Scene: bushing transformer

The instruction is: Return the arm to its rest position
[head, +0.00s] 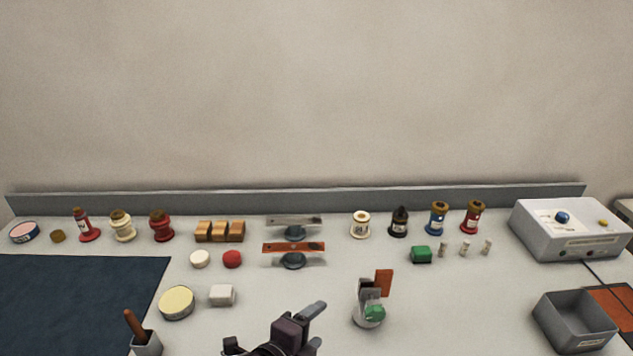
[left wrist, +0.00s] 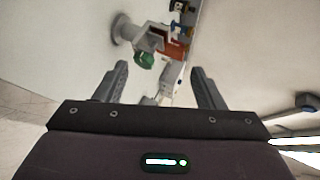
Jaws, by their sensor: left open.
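My left gripper (head: 318,324) comes in at the bottom middle of the head view. It is open and empty, above the table's front part. In the left wrist view its two fingers (left wrist: 160,88) stand wide apart with nothing between them. The green piece also shows beyond the fingers in the left wrist view (left wrist: 145,60). My right gripper is in neither view.
Several bushings and spools line the back, such as a white one (head: 360,224). A dark blue mat (head: 80,300) lies at left. A grey control box (head: 570,230) and an open grey bin (head: 575,325) are at right.

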